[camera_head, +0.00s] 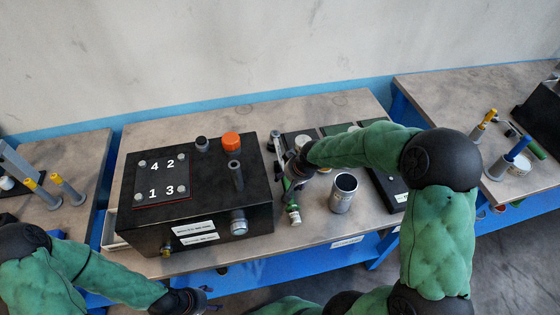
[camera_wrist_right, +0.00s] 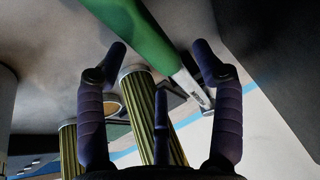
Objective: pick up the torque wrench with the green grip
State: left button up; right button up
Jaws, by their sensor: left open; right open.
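The torque wrench's green grip (camera_head: 290,194) shows beside the right side of the black box, close to my right gripper (camera_head: 292,178). In the right wrist view a green grip (camera_wrist_right: 140,28) with a metal end (camera_wrist_right: 192,88) runs diagonally across the top, in the gap between the two fingertips of my right gripper (camera_wrist_right: 160,55). The fingers are spread; whether they touch the grip I cannot tell. Part of the wrench is hidden by the gripper in the head view. My left gripper (camera_head: 205,300) is open and empty at the lower edge, in front of the bench.
The black box (camera_head: 130,215) with numbered plate and orange knob (camera_head: 231,140) stands left of the wrench. A metal can (camera_head: 343,194) stands to the right, near dark trays (camera_head: 388,190). Ridged brass-coloured cylinders (camera_wrist_right: 145,110) show in the wrist view. A side bench (camera_head: 440,100) holds further tools.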

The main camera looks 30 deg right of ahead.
jog(key=shift+x, duration=1.1)
grip_shut()
jog(key=shift+r, duration=0.15)
jog(key=shift+r, duration=0.1)
